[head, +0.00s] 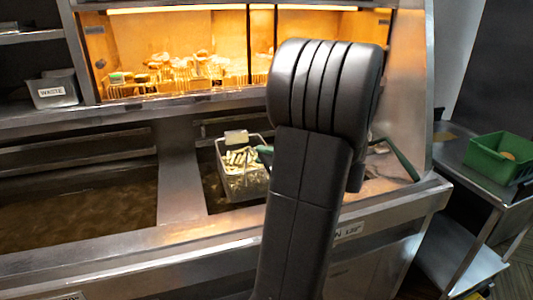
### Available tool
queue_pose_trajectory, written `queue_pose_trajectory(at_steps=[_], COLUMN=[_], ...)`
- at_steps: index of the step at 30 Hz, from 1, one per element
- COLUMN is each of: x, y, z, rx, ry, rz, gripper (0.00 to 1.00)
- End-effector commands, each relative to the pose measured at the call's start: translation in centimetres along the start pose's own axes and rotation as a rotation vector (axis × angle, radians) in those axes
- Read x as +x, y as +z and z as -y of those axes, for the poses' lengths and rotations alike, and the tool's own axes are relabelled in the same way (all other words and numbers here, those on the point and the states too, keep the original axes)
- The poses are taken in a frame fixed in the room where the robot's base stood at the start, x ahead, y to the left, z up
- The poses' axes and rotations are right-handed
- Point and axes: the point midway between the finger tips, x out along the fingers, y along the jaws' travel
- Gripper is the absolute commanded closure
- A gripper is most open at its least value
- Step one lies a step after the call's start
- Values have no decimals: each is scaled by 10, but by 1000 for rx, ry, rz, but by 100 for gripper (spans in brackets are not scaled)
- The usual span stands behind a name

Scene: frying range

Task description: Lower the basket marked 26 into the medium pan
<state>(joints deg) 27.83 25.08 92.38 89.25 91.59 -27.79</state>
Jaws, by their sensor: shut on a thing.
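A wire basket (245,184) holding pale food pieces is at the pan (213,188) right of the steel divider. I cannot tell whether it hangs above the oil or sits in it. A pale tag (236,137) stands at its back edge, too small to read. A green part (265,150), perhaps its handle, runs behind my dark arm. My arm hides my gripper and much of this pan. Whether this pan is the medium one cannot be read.
A wide pan of brown oil (80,205) lies at left. Another green handle (397,158) shows right of my arm. A lit warming cabinet (175,45) with food stands behind. A grey bin marked WASTE (53,92) is at left, a green crate (500,158) at right.

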Motion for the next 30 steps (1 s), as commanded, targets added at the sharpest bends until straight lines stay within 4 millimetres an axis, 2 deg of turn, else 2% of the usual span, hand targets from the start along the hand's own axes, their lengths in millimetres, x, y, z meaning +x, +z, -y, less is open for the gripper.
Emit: queue_pose_trajectory(at_steps=[1, 30], x=[0, 0], y=[0, 1], z=[-12, -126], rx=[-2, -1], ry=[-2, -2], rz=[0, 0], gripper=[100, 100])
